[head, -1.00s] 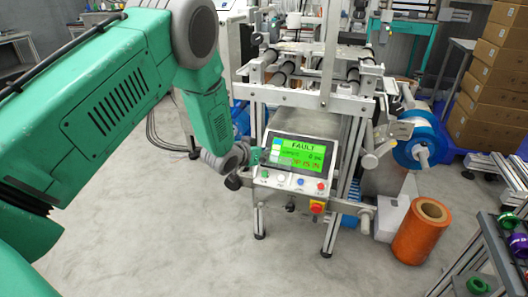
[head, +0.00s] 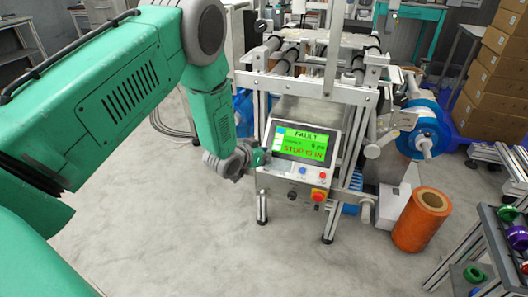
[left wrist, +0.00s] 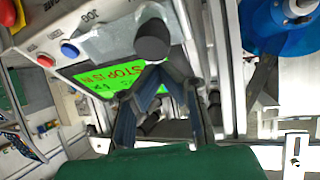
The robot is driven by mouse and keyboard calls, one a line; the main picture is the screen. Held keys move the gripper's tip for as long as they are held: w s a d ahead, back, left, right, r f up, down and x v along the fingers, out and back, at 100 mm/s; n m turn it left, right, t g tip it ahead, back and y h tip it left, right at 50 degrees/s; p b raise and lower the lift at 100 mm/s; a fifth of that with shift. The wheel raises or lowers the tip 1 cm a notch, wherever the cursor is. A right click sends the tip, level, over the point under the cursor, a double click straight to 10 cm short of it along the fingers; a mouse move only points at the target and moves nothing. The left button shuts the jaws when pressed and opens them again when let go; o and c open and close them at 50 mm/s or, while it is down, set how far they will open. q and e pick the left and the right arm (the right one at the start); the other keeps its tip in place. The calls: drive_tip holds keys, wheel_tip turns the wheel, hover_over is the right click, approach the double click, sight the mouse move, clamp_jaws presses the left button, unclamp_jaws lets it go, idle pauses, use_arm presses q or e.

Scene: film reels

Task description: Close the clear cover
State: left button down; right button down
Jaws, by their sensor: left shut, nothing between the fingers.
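The control panel (head: 296,171) of the machine stands tilted toward me, with a green screen (head: 303,144) that reads FAULT and STOP IS IN. My right gripper is not in view.
A red-and-yellow stop button (head: 318,194) sits at the panel's lower right. Metal frame posts and rollers (head: 290,55) rise behind the panel. A blue reel (head: 426,130) and an orange roll (head: 421,220) are at the right. The floor in front is clear.

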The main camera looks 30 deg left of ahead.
use_arm(q)
drive_tip(key=shift+w+r+p, duration=0.2)
drive_tip(key=shift+w+r, duration=0.15)
drive_tip(key=shift+r, duration=0.25)
drive_tip(key=shift+w+r+p, duration=0.2)
drive_tip(key=shift+w+r, duration=0.1)
drive_tip(key=shift+r, duration=0.25)
drive_tip(key=p+v, duration=0.2)
drive_tip(key=v, duration=0.6)
drive_tip(key=s+d+f+g+p, duration=0.2)
drive_tip(key=s+d+g, duration=0.1)
drive_tip(key=s, duration=0.9)
drive_tip(key=s+d+f+g+p, duration=0.2)
drive_tip(key=s+g, duration=0.3)
drive_tip(key=s, duration=0.6)
drive_tip(key=s+d+f+g+p, duration=0.1)
drive_tip(key=s+d+f+g, duration=0.3)
drive_tip(key=s, duration=0.8)
drive_tip(key=shift+s+d+p, duration=0.35)
drive_tip(key=shift+p, duration=0.05)
